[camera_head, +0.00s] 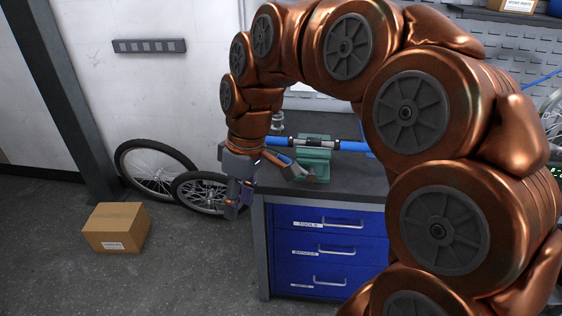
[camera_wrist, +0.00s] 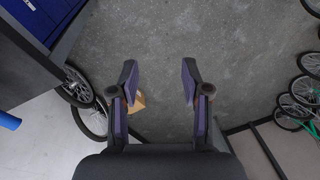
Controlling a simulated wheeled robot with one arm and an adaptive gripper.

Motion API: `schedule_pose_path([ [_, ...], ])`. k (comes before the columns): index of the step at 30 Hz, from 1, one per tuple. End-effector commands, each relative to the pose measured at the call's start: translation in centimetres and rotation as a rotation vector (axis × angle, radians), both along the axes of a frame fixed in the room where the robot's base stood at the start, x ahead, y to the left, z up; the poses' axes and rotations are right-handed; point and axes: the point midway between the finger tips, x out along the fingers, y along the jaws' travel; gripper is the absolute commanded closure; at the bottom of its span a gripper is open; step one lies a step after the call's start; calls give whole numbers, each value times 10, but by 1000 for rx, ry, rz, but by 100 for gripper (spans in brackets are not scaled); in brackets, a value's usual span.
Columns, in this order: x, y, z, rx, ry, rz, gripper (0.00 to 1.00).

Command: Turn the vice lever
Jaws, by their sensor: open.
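The green vice (camera_head: 313,158) stands on the workbench near its front left part in the head view. A blue tube (camera_head: 349,146) with a dark middle section lies across it. My gripper (camera_head: 234,207) hangs to the left of the vice, beyond the bench's left edge, pointing down. In the wrist view my gripper (camera_wrist: 159,80) is open and empty, its fingers apart over the floor. The vice does not show there.
The workbench (camera_head: 349,182) has blue drawers (camera_head: 321,246) below its top. Two bicycle wheels (camera_head: 155,170) lean near the wall at left. A cardboard box (camera_head: 115,227) sits on the floor. Open floor lies in front of the bench's left side.

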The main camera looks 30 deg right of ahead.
Motion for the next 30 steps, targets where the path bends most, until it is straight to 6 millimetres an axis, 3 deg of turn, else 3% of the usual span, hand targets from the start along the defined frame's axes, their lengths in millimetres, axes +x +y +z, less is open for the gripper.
schedule_pose_path([
  [3,42,-21,3,43,-53,72,53],
  [8,91,-62,7,81,-136,150,53],
  [15,144,-144,-5,100,-246,228,53],
  [21,164,-210,-20,82,-307,263,53],
  [24,167,-232,-26,72,-325,272,53],
  [30,169,-248,-31,63,-338,279,53],
])
